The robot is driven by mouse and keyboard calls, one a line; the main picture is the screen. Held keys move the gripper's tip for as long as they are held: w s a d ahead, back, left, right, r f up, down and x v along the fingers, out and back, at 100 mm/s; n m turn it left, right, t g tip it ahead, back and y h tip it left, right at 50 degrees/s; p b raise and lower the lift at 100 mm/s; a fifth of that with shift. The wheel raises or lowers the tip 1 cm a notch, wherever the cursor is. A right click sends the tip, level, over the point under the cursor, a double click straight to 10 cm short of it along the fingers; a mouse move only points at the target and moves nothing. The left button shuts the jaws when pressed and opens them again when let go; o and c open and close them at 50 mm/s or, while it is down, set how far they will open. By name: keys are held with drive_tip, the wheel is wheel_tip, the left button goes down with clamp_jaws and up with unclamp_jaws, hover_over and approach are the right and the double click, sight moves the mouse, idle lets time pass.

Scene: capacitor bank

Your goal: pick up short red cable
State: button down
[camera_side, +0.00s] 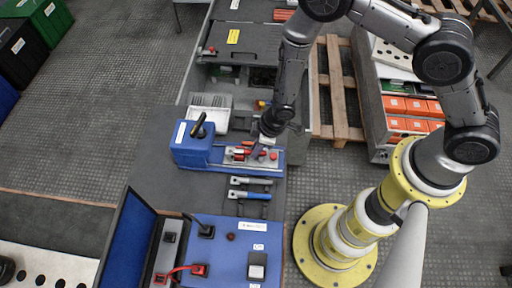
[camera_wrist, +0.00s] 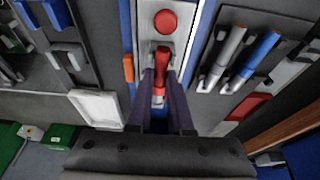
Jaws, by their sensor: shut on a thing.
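My gripper (camera_side: 257,148) is over the blue fixture (camera_side: 218,155) on the grey bench. In the wrist view its two dark fingers (camera_wrist: 162,88) are shut on a narrow red part (camera_wrist: 162,58), which sits along a pale metal plate below a round red button (camera_wrist: 165,21). I cannot tell whether this red part belongs to a cable; its lower end is partly hidden between the fingers. In the side view, a short curved red cable (camera_side: 181,268) runs between red plugs at the front of the bench, apart from my gripper.
Tools with grey and blue handles (camera_side: 250,195) lie just in front of the fixture. An open blue panel (camera_side: 225,245) with black plugs is nearer the front. A white tray (camera_side: 210,103) stands behind. Wooden pallets and orange boxes (camera_side: 405,106) are at the right.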

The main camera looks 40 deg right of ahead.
drive_tip(key=shift+r, duration=3.55)
